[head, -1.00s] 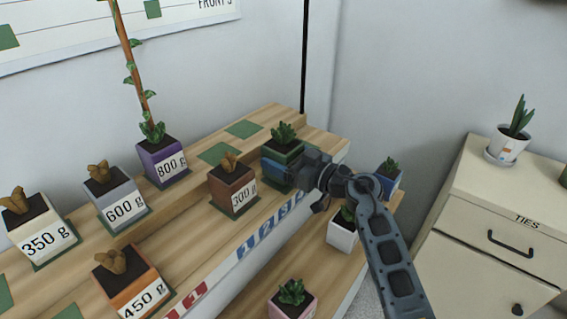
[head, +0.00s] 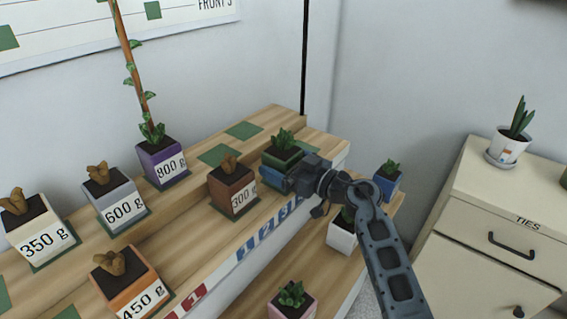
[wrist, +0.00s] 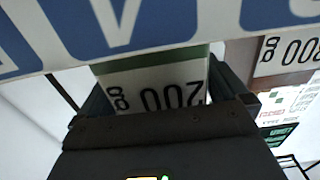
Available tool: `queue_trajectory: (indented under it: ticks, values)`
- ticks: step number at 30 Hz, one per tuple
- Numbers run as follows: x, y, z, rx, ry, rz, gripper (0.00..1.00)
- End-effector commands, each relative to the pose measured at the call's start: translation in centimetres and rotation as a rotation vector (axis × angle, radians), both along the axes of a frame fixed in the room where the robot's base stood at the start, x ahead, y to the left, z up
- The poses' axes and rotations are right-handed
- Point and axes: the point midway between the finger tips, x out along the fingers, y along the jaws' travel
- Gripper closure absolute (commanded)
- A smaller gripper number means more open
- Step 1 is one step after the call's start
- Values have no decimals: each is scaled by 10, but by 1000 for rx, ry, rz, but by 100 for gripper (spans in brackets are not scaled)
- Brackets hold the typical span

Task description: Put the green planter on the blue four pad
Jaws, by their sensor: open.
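The green planter (head: 283,156), with a leafy plant, stands at the right end of the lower step of the wooden stand. My gripper (head: 282,177) is open around its lower part from the front right. A blue patch shows below the green rim; I cannot tell whether it is a finger. In the wrist view, the planter's upside-down 200 g label (wrist: 158,92) lies between the fingers (wrist: 160,100), with a green strip at its base. Blue number markings (head: 265,229) run along the step's front edge. The pad under the planter is mostly hidden, and its number is unclear.
The brown 300 g planter (head: 233,187) stands just left of the green one. Bare green pads (head: 218,155) lie on the upper step. A white planter (head: 342,236) and a blue planter (head: 389,180) stand lower right, near my arm.

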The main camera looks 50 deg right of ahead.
Motion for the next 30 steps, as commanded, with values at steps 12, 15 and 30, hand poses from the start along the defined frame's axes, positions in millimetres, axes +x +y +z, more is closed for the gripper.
queue_trajectory:
  ticks: [12, 15, 30]
  values:
    - [-72, -3, 0, 1, -1, -2, 0]
    - [-90, -3, 0, 1, 0, -2, 0]
    - [-120, -2, 1, 0, -5, 3, 0]
